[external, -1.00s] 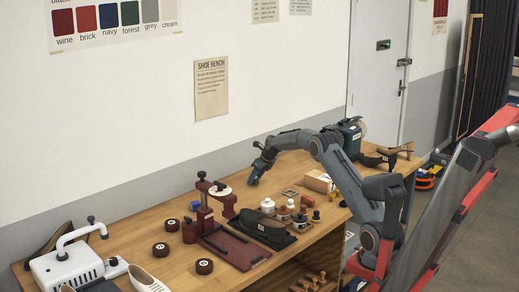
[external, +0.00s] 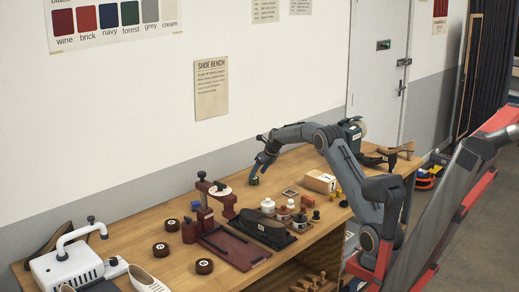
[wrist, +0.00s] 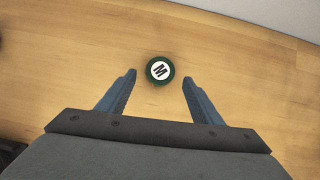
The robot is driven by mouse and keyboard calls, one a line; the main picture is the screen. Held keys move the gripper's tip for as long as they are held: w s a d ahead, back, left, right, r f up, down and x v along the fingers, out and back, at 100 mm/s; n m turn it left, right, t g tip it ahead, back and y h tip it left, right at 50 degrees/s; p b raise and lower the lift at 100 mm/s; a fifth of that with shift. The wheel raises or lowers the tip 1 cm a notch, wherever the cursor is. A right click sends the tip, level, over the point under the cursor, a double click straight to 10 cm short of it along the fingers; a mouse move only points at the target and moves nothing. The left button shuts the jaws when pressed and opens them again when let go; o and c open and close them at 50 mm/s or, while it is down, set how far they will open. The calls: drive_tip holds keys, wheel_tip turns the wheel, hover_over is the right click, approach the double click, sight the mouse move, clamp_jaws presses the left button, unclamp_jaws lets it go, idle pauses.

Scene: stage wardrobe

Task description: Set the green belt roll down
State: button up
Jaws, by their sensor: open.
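The green belt roll (wrist: 160,70) lies flat on the wooden bench, with a white top marked M facing up in the wrist view. In the external view the roll (external: 254,181) is small, on the far part of the bench near the wall. My gripper (wrist: 159,77) is open, its two blue fingers on either side of the roll with a clear gap at each side. In the external view my gripper (external: 260,165) is just above the roll.
White and dark bottles (external: 284,213), a black shoe form (external: 262,232) and a red press (external: 206,205) stand toward the front and left. Bare bench surrounds the roll.

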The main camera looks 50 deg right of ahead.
drive_tip(key=v, duration=0.7)
drive_tip(key=shift+s+r+b, duration=0.15)
drive_tip(key=shift+b, duration=0.15)
